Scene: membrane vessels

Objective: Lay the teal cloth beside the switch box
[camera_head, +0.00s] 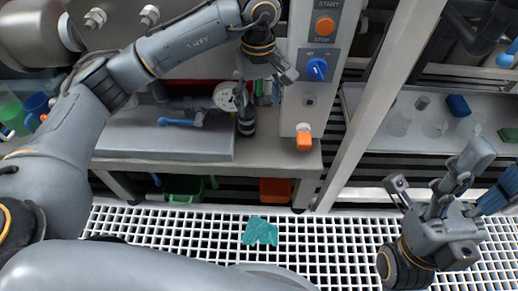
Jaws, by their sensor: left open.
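The teal cloth (260,231) lies crumpled on the white floor grating, in front of the workbench. The switch box (311,100) is a grey upright panel at the back right end of the bench, with an orange STOP button and a blue knob. My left gripper (266,88) is open and empty above the bench, just left of the switch box and well away from the cloth. My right gripper (438,192) is at the lower right over the grating, with its fingers spread and nothing between them.
The workbench (165,137) holds a grey slab, a blue-handled valve (180,121) and a round white disc (226,97). An orange bin (275,190) and a green bin (183,188) stand beneath it. A pale post (375,100) separates it from the right shelf, which holds glassware.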

